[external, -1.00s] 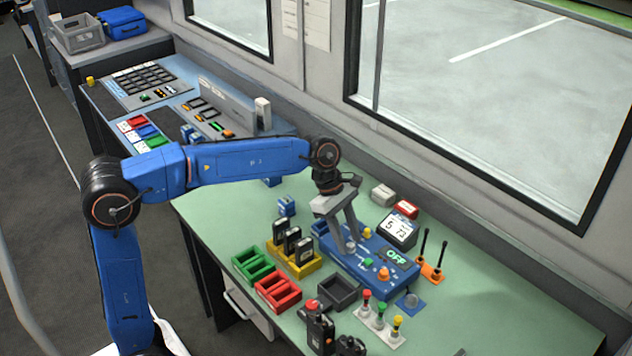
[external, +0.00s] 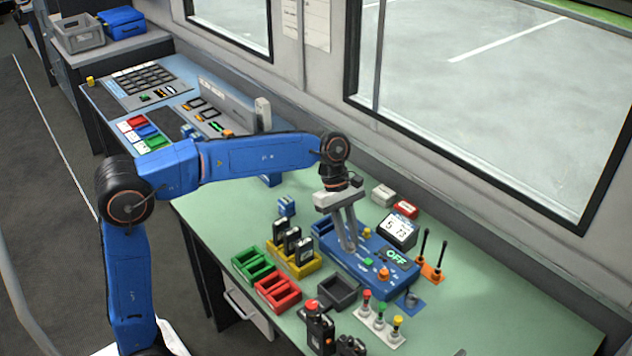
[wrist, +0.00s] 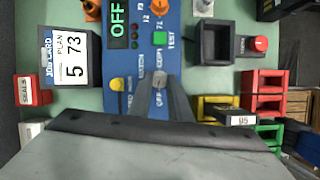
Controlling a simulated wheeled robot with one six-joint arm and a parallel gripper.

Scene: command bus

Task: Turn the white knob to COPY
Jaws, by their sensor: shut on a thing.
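The blue console (external: 378,281) lies on the green table, with a display (wrist: 117,25) that reads OFF. My gripper (external: 349,247) reaches down to the console's near-left part. In the wrist view its two fingers (wrist: 158,88) are shut on the white knob (wrist: 158,77), one on each side. The knob is mostly hidden between the fingertips. Small white labels surround it; they are partly covered and hard to read, so I cannot tell exactly where the knob points.
A job card (external: 397,229) reading PLAN 5 73 stands behind the console. A dark tray (external: 339,291), a red rack (external: 278,292) and a yellow rack (external: 293,259) stand near my gripper. Orange-based levers (external: 430,268) stand to the right.

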